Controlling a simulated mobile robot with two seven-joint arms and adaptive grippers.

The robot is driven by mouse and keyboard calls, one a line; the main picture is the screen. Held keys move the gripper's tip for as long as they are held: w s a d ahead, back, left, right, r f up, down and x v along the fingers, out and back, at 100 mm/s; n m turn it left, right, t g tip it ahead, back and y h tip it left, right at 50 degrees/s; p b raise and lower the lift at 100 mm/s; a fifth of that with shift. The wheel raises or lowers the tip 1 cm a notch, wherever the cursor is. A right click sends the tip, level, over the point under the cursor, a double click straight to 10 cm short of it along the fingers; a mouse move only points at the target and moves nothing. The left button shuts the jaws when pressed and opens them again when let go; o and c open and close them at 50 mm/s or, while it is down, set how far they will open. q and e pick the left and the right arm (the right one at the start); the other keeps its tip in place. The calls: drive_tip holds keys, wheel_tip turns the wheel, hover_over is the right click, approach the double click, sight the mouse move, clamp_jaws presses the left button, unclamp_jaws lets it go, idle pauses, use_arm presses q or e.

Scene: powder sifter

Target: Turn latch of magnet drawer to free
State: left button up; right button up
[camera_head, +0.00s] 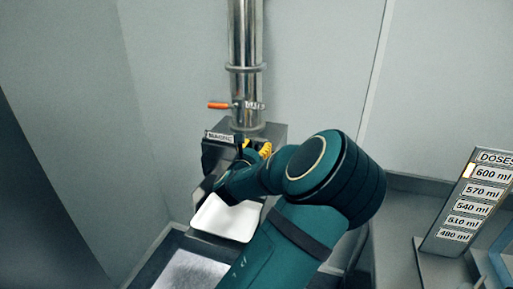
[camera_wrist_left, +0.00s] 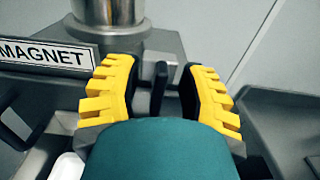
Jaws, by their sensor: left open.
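The magnet drawer housing (camera_head: 272,132) is a grey metal box under a vertical steel pipe, with a "MAGNET" label (camera_head: 221,137) on its face. The label also shows in the left wrist view (camera_wrist_left: 45,54). A dark upright bar, which looks like the latch (camera_wrist_left: 158,88), stands between the yellow fingers of my left gripper (camera_wrist_left: 161,92). The fingers are open on either side of the bar, with a gap visible on both sides. In the head view my left gripper (camera_head: 257,148) is in front of the housing and hides the latch area. My right gripper is not in view.
A steel pipe (camera_head: 246,45) with an orange-handled valve (camera_head: 219,105) rises above the housing. A white tray (camera_head: 224,219) sits below the drawer. A "DOSES" sign (camera_head: 470,200) stands on the grey counter at right. Walls close in behind and to the left.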

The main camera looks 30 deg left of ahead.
use_arm(q)
clamp_jaws()
drive_tip(key=shift+n, duration=0.3)
drive_tip(key=shift+s+a+f+n+b, duration=0.2)
drive_tip(key=shift+n+b, duration=0.6)
drive_tip(key=shift+n, duration=2.05)
drive_tip(key=shift+w+a+f+n+b, duration=0.2)
drive_tip(key=shift+n+b, duration=0.65)
drive_tip(key=shift+n, duration=2.05)
drive_tip(key=shift+s+a+f+n+b, duration=0.3)
drive_tip(key=shift+n+b, duration=0.5)
drive_tip(key=shift+n, duration=2.05)
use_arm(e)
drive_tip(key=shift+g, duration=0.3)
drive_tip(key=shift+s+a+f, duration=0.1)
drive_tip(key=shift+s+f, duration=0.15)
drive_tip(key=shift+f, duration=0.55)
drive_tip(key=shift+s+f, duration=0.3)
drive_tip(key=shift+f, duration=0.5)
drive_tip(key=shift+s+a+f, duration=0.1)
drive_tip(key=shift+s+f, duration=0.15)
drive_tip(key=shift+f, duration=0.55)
use_arm(q)
drive_tip(key=shift+w+r, duration=0.1)
drive_tip(key=shift+w, duration=0.05)
